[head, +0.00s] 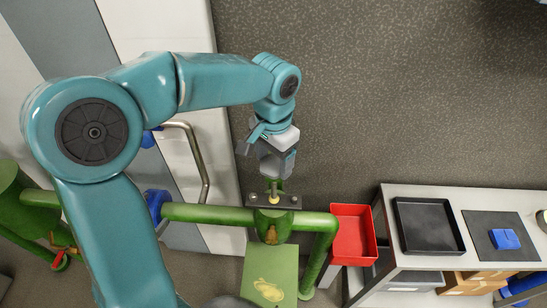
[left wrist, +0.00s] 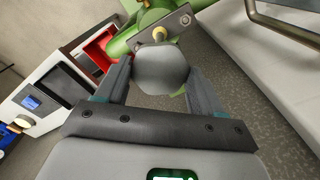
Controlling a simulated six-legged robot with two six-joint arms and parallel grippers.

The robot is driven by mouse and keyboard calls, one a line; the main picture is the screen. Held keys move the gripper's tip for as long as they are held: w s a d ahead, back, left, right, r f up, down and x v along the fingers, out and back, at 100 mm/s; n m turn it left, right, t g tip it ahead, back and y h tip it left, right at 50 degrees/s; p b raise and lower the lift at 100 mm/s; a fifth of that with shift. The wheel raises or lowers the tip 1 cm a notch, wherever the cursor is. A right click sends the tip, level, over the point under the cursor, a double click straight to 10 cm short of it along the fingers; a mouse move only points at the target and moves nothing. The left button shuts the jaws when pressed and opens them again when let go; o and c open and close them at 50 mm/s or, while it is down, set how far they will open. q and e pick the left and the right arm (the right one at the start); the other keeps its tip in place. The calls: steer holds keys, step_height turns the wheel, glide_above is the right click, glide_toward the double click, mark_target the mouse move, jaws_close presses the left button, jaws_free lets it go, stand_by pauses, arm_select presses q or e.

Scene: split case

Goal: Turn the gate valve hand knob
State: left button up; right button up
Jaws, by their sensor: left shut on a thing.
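The gate valve (head: 265,221) is a green body on a green pipe, with a dark bolted plate (head: 288,202) and a yellow stem. Its grey, rounded hand knob (left wrist: 161,69) shows in the left wrist view between my two fingers, in front of the plate and stem. My left gripper (head: 273,172) is over the valve in the head view, shut on the knob; it also shows in the left wrist view (left wrist: 158,80), one finger on each side. In the head view the gripper mostly hides the knob. My right gripper is not in view.
A door with a metal bar handle (head: 198,160) stands left of the gripper. Right of the valve are a red bin (head: 353,232) and a bench (head: 385,190) with a black tray (head: 428,226) and a blue block (head: 505,239). Open floor lies beyond.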

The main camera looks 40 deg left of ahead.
arm_select(q)
steer(key=n+b, duration=0.1)
steer(key=n, duration=0.3)
steer(key=n+b, duration=0.1)
steer(key=n, duration=0.3)
steer(key=shift+n, duration=0.3)
steer(key=n+b, duration=0.1)
steer(key=n, duration=0.3)
steer(key=shift+n, duration=0.3)
steer(key=n, duration=0.3)
steer(key=shift+n+b, duration=0.3)
steer(key=shift+b, duration=0.05)
steer(key=n, duration=0.4)
steer(key=shift+b, duration=0.3)
steer(key=n, duration=0.5)
steer(key=shift+w+b, duration=0.1)
steer(key=shift+b, duration=0.2)
steer(key=n, duration=0.4)
steer(key=shift+b, duration=0.3)
steer(key=shift+n, duration=2.2)
